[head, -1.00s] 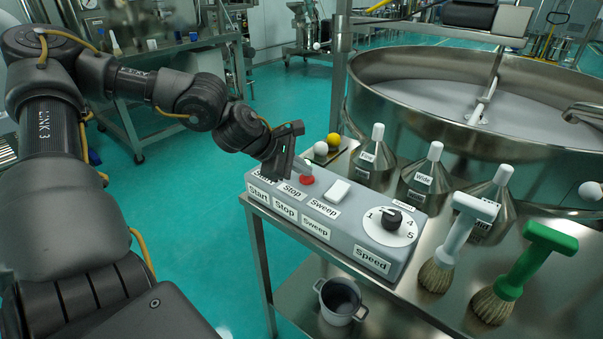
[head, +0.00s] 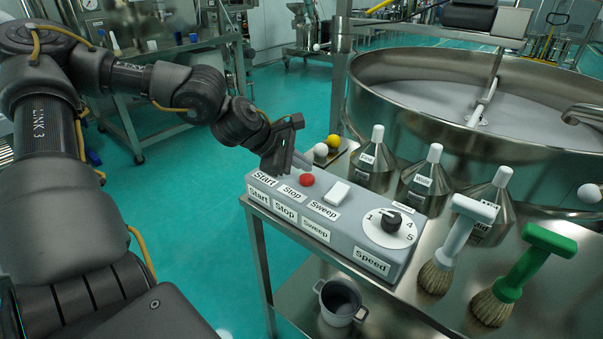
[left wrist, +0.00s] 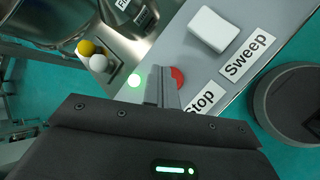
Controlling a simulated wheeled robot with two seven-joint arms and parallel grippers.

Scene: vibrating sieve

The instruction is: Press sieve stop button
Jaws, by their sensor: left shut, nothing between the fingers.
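The red stop button (head: 306,180) sits on the grey control box (head: 345,250), behind its "Stop" label (head: 292,194). In the left wrist view the red button (left wrist: 177,77) is partly covered by my finger. My left gripper (head: 301,162) is shut and empty, its tips pointing over the far left part of the box, beside the red button in the picture. In the left wrist view its fingertips (left wrist: 160,72) show between the red button and a glowing green button (left wrist: 134,80). The green button is hidden in the head view. I cannot tell whether the fingertips touch anything. My right gripper is not in view.
The box also carries a white sweep button (head: 337,193) and a speed dial (head: 391,222). Metal cones (head: 426,180), a white brush (head: 462,235) and a green brush (head: 520,270) stand to the right. Yellow and white balls lie behind. The large sieve (head: 470,100) fills the back right.

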